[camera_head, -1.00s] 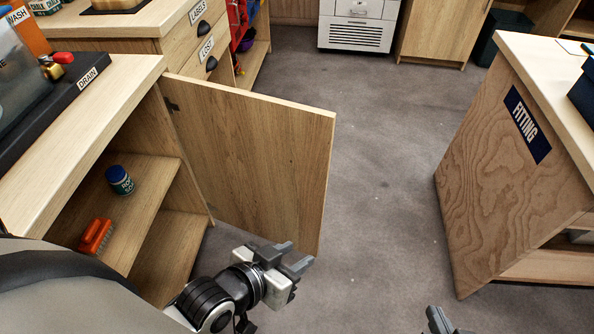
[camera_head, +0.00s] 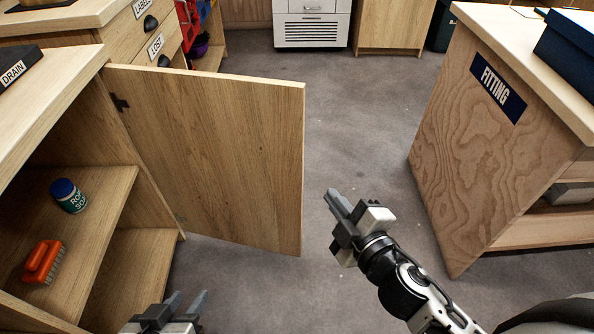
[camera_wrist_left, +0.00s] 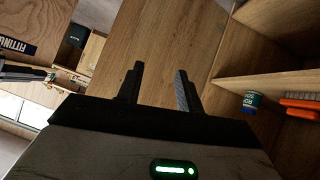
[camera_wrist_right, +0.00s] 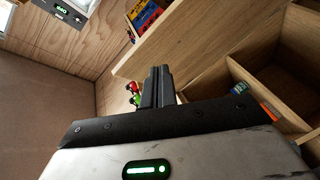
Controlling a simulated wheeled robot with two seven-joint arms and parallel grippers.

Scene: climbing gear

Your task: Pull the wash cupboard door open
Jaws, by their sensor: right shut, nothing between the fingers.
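The wash cupboard door (camera_head: 220,150) is a plain wooden panel. It stands swung wide open, out from the cupboard (camera_head: 70,105) at the left, with its hinge at the upper left. It also shows in the left wrist view (camera_wrist_left: 155,45) and in the right wrist view (camera_wrist_right: 205,40). My left gripper (camera_head: 187,300) is at the bottom edge of the head view, below the door, open and empty in its wrist view (camera_wrist_left: 155,85). My right gripper (camera_head: 333,198) is shut and empty, just right of the door's free edge, apart from it in the head view.
Inside the cupboard, a blue-capped pot (camera_head: 68,196) and an orange brush (camera_head: 44,262) sit on the shelf. The fitting bench (camera_head: 470,150) stands at the right, with a dark blue box (camera_head: 570,50) on top. Grey floor (camera_head: 360,110) between door and bench is clear.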

